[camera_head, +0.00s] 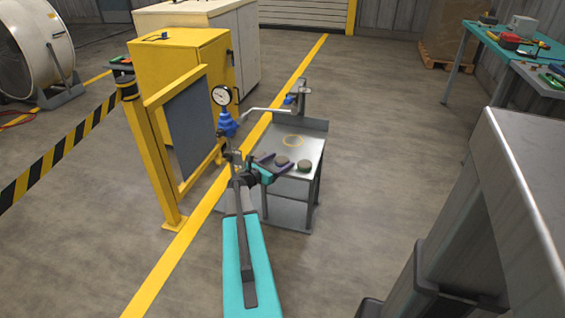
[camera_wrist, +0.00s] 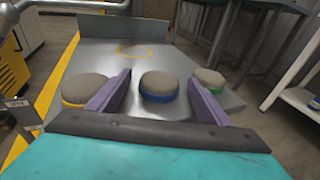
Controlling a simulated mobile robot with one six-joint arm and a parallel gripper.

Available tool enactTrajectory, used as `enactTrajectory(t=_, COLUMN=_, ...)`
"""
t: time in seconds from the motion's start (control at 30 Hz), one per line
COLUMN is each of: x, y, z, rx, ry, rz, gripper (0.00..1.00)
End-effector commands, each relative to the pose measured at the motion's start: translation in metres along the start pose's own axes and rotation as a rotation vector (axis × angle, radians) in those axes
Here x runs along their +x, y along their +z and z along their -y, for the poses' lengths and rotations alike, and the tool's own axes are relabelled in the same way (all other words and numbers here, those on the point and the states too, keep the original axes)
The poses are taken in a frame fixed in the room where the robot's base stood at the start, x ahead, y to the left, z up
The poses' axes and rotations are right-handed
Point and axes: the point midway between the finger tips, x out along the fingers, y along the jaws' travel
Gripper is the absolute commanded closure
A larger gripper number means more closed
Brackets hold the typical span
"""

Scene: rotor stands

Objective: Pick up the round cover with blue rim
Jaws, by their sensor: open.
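The round cover with the blue rim (camera_wrist: 159,87) has a grey-brown top and sits on the grey metal table (camera_wrist: 90,55). In the wrist view it stands between the two purple fingers of my open gripper (camera_wrist: 159,76), with a gap on each side.
A cover with a yellow rim (camera_wrist: 86,91) sits left of my left finger. A cover with a green rim (camera_wrist: 208,79) is partly hidden behind my right finger. A yellow ring (camera_head: 293,141) marks the table's bare far part. A yellow frame (camera_head: 186,150) stands left.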

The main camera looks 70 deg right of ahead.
Motion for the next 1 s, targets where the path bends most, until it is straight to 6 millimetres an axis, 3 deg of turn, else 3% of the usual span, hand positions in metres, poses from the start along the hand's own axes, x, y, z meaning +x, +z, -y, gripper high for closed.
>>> enactTrajectory(t=0.07, x=0.000, y=0.000, z=0.000, rx=0.000, ry=0.000, rz=0.000, gripper=0.28)
enactTrajectory(t=0.3, x=0.000, y=0.000, z=0.000, rx=0.000, ry=0.000, rz=0.000, gripper=0.68)
enactTrajectory(t=0.37, x=0.000, y=0.000, z=0.000, rx=0.000, ry=0.000, rz=0.000, gripper=0.76)
enactTrajectory(t=0.73, x=-0.001, y=0.006, z=0.000, rx=0.001, ry=0.000, rz=0.001, gripper=0.76)
enactTrajectory(t=1.0, x=-0.006, y=0.038, z=0.001, rx=0.002, ry=0.000, rz=0.002, gripper=0.76)
